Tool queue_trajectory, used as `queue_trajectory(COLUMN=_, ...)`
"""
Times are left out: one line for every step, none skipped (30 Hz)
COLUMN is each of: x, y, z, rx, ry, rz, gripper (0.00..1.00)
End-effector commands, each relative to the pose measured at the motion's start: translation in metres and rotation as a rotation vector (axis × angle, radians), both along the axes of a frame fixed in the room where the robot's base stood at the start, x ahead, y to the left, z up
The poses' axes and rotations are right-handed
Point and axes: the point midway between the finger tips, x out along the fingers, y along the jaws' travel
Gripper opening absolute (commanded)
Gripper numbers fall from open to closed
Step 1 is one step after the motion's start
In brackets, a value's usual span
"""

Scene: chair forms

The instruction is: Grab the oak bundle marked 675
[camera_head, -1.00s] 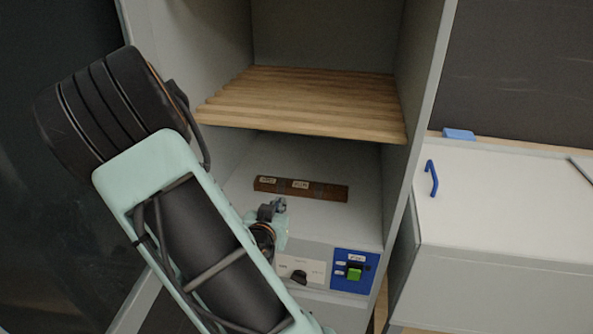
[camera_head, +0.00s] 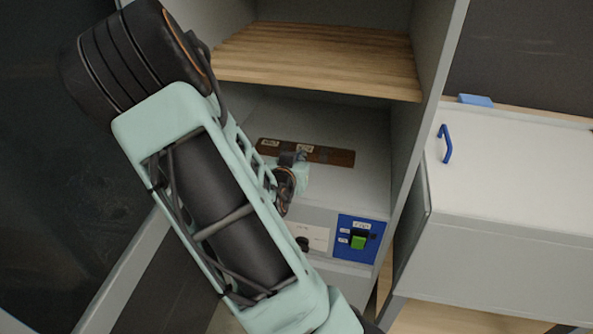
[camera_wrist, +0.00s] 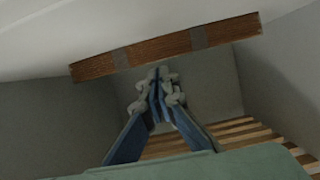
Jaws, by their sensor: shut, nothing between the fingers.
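A long dark-brown wooden bundle (camera_head: 335,156) lies on the pale floor of the open cabinet. Two small pale labels are on its left half; I cannot read their marks. In the wrist view the bundle (camera_wrist: 150,52) crosses the top and has two grey bands. My gripper (camera_head: 291,157) is in front of the bundle in the head view and hides a little of its front edge. In the wrist view my gripper (camera_wrist: 160,78) has its fingertips together, just below the bundle, with nothing held. I cannot tell whether the fingertips touch it.
A slatted wooden shelf (camera_head: 320,60) spans the cabinet above the bundle. Cabinet walls stand on both sides. A blue panel with a green switch (camera_head: 358,242) and a dark knob (camera_head: 302,243) are on the front below. A white box (camera_head: 520,185) with a blue handle stands at right.

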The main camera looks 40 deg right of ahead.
Motion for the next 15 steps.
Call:
queue_trajectory(x=0.007, y=-0.011, z=0.001, rx=-0.003, ry=-0.001, rz=-0.003, gripper=0.0)
queue_trajectory(x=0.011, y=-0.016, z=0.0, rx=-0.002, ry=0.0, rz=-0.004, gripper=0.0)
queue_trajectory(x=0.017, y=-0.022, z=0.0, rx=-0.003, ry=0.0, rz=-0.002, gripper=0.0)
queue_trajectory(x=0.021, y=-0.027, z=0.0, rx=-0.004, ry=0.0, rz=-0.003, gripper=0.0)
queue_trajectory(x=0.025, y=-0.032, z=0.0, rx=-0.003, ry=0.002, rz=-0.002, gripper=0.0)
queue_trajectory(x=0.031, y=-0.038, z=0.001, rx=-0.002, ry=-0.001, rz=-0.002, gripper=0.0)
queue_trajectory(x=0.034, y=-0.042, z=0.0, rx=-0.002, ry=-0.001, rz=-0.003, gripper=0.0)
queue_trajectory(x=0.038, y=-0.046, z=0.0, rx=-0.002, ry=0.001, rz=-0.002, gripper=0.0)
queue_trajectory(x=0.042, y=-0.051, z=0.001, rx=-0.002, ry=0.001, rz=-0.002, gripper=0.0)
queue_trajectory(x=0.042, y=-0.051, z=-0.004, rx=-0.002, ry=0.004, rz=-0.001, gripper=0.0)
queue_trajectory(x=0.041, y=-0.05, z=-0.01, rx=-0.001, ry=0.006, rz=0.001, gripper=0.0)
queue_trajectory(x=0.041, y=-0.049, z=-0.013, rx=0.0, ry=0.003, rz=0.0, gripper=0.0)
queue_trajectory(x=0.041, y=-0.049, z=-0.014, rx=0.0, ry=0.002, rz=-0.001, gripper=0.0)
queue_trajectory(x=0.041, y=-0.049, z=-0.014, rx=0.0, ry=0.001, rz=0.0, gripper=0.0)
queue_trajectory(x=0.041, y=-0.049, z=-0.015, rx=0.0, ry=0.001, rz=0.0, gripper=0.0)
